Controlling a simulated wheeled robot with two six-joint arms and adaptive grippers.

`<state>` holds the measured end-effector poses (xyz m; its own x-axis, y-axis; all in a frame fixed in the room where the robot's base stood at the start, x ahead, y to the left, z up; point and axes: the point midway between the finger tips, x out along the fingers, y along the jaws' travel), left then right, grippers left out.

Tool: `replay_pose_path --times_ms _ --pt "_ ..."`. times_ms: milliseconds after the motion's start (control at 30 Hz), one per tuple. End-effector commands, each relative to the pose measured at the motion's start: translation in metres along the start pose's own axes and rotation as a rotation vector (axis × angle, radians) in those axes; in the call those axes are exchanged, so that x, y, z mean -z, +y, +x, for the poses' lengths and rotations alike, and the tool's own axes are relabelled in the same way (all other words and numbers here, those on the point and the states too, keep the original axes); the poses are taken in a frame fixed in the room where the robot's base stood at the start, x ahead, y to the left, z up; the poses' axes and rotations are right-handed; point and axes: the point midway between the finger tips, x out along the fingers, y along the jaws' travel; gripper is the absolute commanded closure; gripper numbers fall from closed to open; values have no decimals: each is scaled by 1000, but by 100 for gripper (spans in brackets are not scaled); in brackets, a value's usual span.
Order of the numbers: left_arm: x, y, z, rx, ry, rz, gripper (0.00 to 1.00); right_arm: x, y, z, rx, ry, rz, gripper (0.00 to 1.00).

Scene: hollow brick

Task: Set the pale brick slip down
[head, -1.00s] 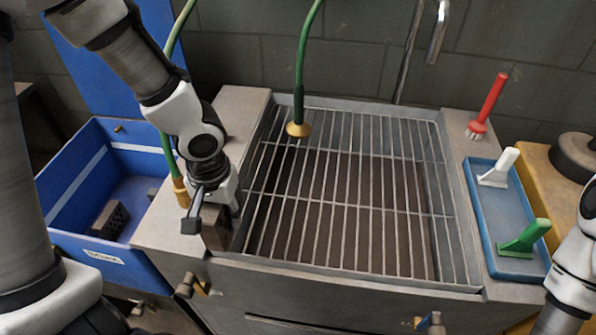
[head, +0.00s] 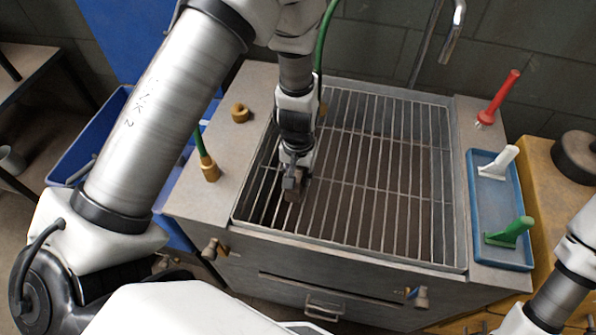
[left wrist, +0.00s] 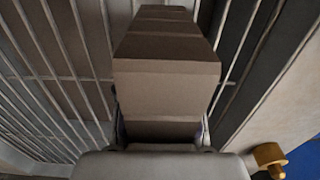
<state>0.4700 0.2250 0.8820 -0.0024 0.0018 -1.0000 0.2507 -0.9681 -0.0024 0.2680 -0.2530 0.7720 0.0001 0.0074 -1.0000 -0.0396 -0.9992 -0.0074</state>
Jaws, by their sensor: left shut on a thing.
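The brick slip (head: 294,193) is in my left gripper (head: 295,178), over the left part of the wire rack (head: 385,190) in the sink. In the left wrist view the brick slip (left wrist: 165,75) is a greyish-brown block running away from the gripper (left wrist: 160,140), with the rack bars behind it. The gripper is shut on its near end. I cannot tell whether the brick slip touches the bars. My right arm enters at the lower right, but its fingertips are not visible.
A green hose with a brass end (head: 209,170) stands on the left ledge. Much of the rack is bare.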

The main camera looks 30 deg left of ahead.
Motion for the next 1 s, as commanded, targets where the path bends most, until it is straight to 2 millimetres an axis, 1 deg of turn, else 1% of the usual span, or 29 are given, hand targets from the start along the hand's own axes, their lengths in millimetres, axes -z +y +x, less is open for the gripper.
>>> replay_pose_path --times_ms 200,333,367,400,433,700,767,833,967,1000 --pt "1 0 2 0 3 0 100 0 0 -1 0 0 0 60" --pt "0 0 7 0 2 0 100 0 0 3 0 0 0 60" --pt "0 0 7 0 2 0 61 0 0 3 0 0 0 60" --pt "0 0 6 0 2 0 46 0 0 2 0 0 0 60" --pt "0 0 6 0 2 0 39 0 0 2 0 0 0 60" --pt "0 0 5 0 2 0 39 0 0 1 0 0 0 60" --pt "0 0 1 0 2 0 39 0 0 -2 0 0 0 60" --pt "1 0 -3 -1 3 0 39 0 0 0 0 1 0 60" --pt "2 0 -28 -1 7 1 39 0 0 4 0 0 0 60" --pt "2 0 -39 -2 7 1 39 0 0 6 0 0 0 60"
